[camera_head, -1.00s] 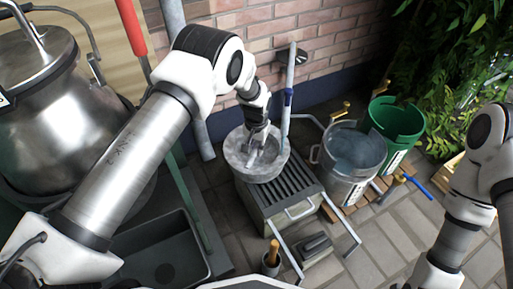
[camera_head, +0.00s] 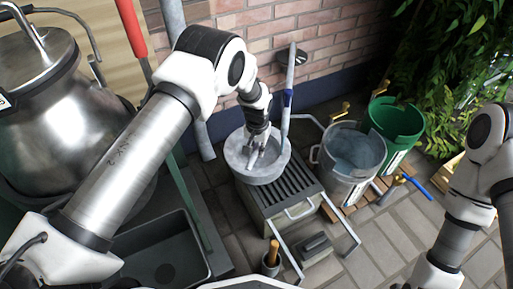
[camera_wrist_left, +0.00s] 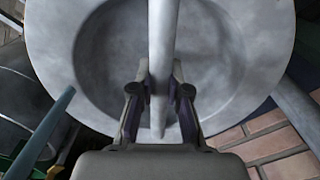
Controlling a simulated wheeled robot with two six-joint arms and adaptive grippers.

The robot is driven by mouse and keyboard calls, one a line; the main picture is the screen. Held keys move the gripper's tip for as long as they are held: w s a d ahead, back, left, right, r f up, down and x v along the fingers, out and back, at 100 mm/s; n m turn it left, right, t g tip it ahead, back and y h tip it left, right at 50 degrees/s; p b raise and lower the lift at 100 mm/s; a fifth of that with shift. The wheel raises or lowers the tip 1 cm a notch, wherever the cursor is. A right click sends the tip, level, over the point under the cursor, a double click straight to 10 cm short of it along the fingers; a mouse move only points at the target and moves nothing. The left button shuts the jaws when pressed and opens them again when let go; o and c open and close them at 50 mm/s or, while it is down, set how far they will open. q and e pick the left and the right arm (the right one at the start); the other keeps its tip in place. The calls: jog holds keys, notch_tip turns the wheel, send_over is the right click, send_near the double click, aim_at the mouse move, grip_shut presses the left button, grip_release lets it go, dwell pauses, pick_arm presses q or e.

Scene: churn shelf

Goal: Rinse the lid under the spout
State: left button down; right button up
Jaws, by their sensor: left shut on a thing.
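The lid (camera_head: 236,152) is a round grey metal dish with a bar handle across it. My left gripper (camera_head: 261,143) is shut on that handle and holds the lid over the slatted metal stand. In the left wrist view the two fingers (camera_wrist_left: 164,88) straddle the handle, and the dished face of the lid (camera_wrist_left: 103,55) fills most of the picture. My right gripper is outside the frame.
The slatted stand (camera_head: 287,189) is below the lid. A metal bucket (camera_head: 346,183) and green bucket (camera_head: 397,122) stand to the right. A large steel churn (camera_head: 60,125) and dark sink (camera_head: 150,262) are at left. A brick wall (camera_head: 330,35) stands behind.

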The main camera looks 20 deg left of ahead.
pick_arm(q)
jog(key=s+d+r+p, duration=0.2)
jog(key=s+d+p, duration=0.7)
jog(key=shift+s+d+p, duration=0.25)
jog(key=shift+d+p, duration=0.05)
dwell(0.3)
jog(key=shift+r, duration=0.1)
